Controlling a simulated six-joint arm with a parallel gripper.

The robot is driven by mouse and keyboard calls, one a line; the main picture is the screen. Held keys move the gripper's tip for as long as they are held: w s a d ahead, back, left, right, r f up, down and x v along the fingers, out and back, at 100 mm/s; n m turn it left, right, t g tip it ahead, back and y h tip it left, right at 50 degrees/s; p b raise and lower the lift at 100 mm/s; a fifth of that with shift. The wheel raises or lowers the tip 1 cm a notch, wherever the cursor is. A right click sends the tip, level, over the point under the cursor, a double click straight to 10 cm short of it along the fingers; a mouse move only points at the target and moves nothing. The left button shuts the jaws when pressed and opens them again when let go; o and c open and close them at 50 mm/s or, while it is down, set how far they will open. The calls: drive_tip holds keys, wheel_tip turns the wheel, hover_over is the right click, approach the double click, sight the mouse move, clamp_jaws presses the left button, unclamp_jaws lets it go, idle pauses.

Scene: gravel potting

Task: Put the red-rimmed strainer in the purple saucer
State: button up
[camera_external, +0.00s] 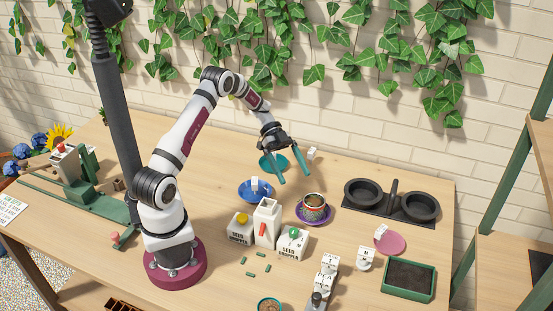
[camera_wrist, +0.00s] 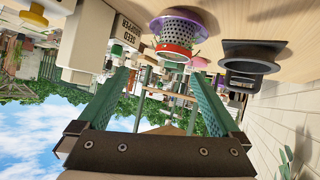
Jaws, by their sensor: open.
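The red-rimmed strainer (camera_external: 314,203) stands upright in the purple saucer (camera_external: 328,219), right of my gripper in the external view. In the wrist view the picture is turned over: the perforated grey wall of the strainer (camera_wrist: 178,36) and its red rim show, with the purple saucer (camera_wrist: 203,19) around its base. My gripper (camera_external: 294,178) is open with nothing between its teal fingers, above and left of the strainer and apart from it. The open fingers also show in the wrist view (camera_wrist: 157,78). The far side of the saucer is hidden.
White seed hoppers (camera_external: 293,245) stand in front of the purple saucer. A black double holder (camera_external: 390,202) and pink disc (camera_external: 398,245) are at right.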

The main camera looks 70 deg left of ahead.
drive_tip(key=s+d+r+n+g+y, duration=0.4)
drive_tip(key=s+d+r+y, duration=0.4)
drive_tip(key=s+r, duration=0.45)
drive_tip(key=s+a+n+t+y, duration=0.1)
drive_tip(key=s+n+y, duration=0.4)
drive_tip(key=s, duration=0.9)
drive_tip(key=shift+a+t+y, duration=0.15)
drive_tip(key=shift+t+y, duration=0.15)
drive_tip(key=shift+t, duration=0.5)
drive_tip(key=shift+f, duration=0.1)
